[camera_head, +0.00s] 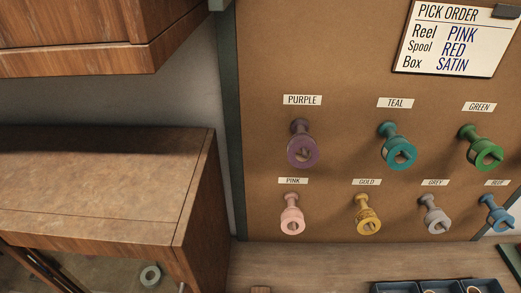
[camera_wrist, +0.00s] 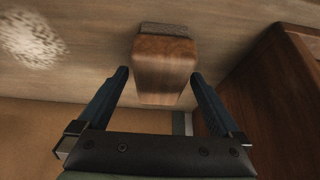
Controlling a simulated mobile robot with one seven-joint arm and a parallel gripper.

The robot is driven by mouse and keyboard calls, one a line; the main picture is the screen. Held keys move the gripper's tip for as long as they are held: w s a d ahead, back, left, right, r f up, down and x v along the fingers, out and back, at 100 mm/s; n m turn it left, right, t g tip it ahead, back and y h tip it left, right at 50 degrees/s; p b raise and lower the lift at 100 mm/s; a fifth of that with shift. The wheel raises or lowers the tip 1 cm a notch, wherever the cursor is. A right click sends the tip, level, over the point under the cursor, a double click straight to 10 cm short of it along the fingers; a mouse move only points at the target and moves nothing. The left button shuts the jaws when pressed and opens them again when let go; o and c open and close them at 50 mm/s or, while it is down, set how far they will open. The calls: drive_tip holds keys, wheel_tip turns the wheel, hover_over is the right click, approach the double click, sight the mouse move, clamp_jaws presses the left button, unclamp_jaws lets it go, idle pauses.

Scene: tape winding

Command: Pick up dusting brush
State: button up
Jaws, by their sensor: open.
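The dusting brush (camera_wrist: 163,65) shows in the wrist view as a brown wooden block with a dark grey speckled band along its far edge. It is at the upper middle of that view, on the wooden surface. My gripper (camera_wrist: 160,75) is open, with one dark finger on each side of the wooden block and a gap showing beside each. I cannot tell how deep the fingertips are relative to the block. In the head view only a small brown piece (camera_head: 261,290) shows at the bottom edge, possibly the brush; my gripper does not show there.
A pale powdery patch (camera_wrist: 35,38) lies on the surface at the wrist view's upper left. A wooden cabinet (camera_head: 105,190) stands left of the bench (camera_head: 310,262). Dark blue trays (camera_head: 400,287) sit at the bottom right. Colored reels hang on the brown board (camera_head: 345,110) behind.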

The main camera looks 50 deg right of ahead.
drive_tip(key=shift+f, duration=0.25)
idle(0.4)
drive_tip(key=c, duration=1.5)
drive_tip(key=shift+r, duration=0.1)
wheel_tip(320, 180, up, 10)
drive_tip(key=shift+r, duration=0.2)
